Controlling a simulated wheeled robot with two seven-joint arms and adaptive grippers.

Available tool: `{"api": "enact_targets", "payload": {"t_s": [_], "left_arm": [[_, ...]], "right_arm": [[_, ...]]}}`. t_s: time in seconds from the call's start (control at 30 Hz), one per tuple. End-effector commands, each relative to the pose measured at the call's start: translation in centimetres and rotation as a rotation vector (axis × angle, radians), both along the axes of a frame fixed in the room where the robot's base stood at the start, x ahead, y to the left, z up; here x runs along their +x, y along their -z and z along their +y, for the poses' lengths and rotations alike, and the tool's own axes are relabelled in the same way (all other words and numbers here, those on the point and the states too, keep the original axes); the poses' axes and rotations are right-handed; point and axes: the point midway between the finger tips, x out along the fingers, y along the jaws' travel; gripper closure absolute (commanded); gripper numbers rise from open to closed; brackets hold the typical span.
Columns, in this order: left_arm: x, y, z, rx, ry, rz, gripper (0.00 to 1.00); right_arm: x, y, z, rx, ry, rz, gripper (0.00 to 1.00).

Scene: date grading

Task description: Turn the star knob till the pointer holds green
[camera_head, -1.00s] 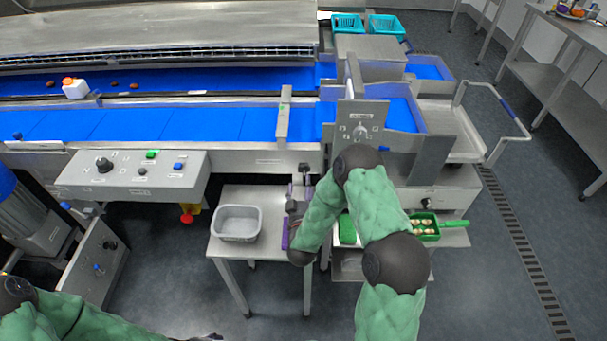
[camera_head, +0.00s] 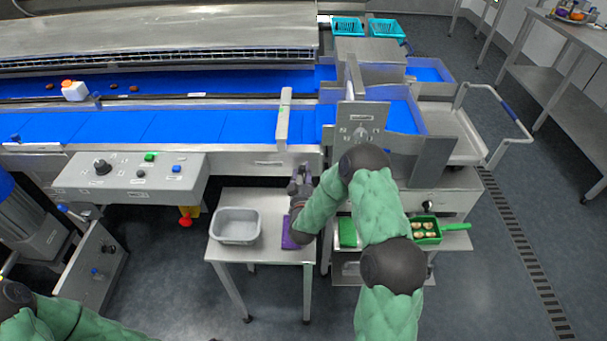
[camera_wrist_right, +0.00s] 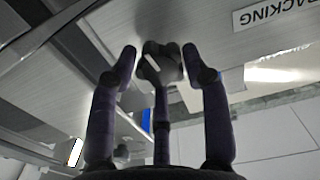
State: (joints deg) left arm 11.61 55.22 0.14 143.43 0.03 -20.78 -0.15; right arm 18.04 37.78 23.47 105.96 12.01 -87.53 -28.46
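The star knob (camera_wrist_right: 160,62) is dark with a pale stripe and sits below a grey panel in the right wrist view. In the head view the knob area (camera_head: 305,168) is at the conveyor's front edge, partly hidden by my gripper. My right gripper (camera_head: 299,183) is just in front of it. In the right wrist view its dark fingers (camera_wrist_right: 160,72) are spread on both sides of the knob, with gaps visible. I cannot make out a pointer or a green zone. My left arm is at the lower left, its gripper out of frame.
A small steel table (camera_head: 262,196) with a grey tub (camera_head: 236,226) stands below the conveyor (camera_head: 180,125). A purple item (camera_head: 288,236) lies beside my right wrist. A control box (camera_head: 130,178) is to the left. A green tray (camera_head: 427,239) is to the right.

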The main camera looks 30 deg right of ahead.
Motion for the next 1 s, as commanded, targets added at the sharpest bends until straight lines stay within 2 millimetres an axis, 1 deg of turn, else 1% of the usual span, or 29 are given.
{"api": "enact_targets", "payload": {"t_s": [0.03, 0.3, 0.37, 0.6, 0.7, 1.0], "left_arm": [[0.0, 0.0, 0.0, 0.000, 0.000, 0.000, 0.32], [0.0, 0.2, 0.0, 0.000, 0.000, 0.000, 0.32], [0.0, 0.5, 0.0, 0.000, 0.000, 0.000, 0.32], [0.0, 2.5, 0.0, 0.000, 0.000, 0.000, 0.32], [0.0, 3.0, 0.0, 0.000, 0.000, 0.000, 0.32], [0.0, 3.0, 0.0, 0.000, 0.000, 0.000, 0.32]], "right_arm": [[0.2, -0.3, 0.1, -0.003, -0.004, -0.007, 0.85], [0.3, -0.5, 0.1, 0.005, -0.005, -0.019, 0.86], [0.3, -0.5, 0.1, 0.028, -0.005, -0.037, 0.86], [0.3, -0.6, 0.0, 0.201, -0.007, -0.150, 0.86], [0.3, -0.7, -0.1, 0.256, -0.006, -0.183, 0.86], [0.4, -1.1, -0.2, 0.289, -0.005, -0.207, 0.86]]}}
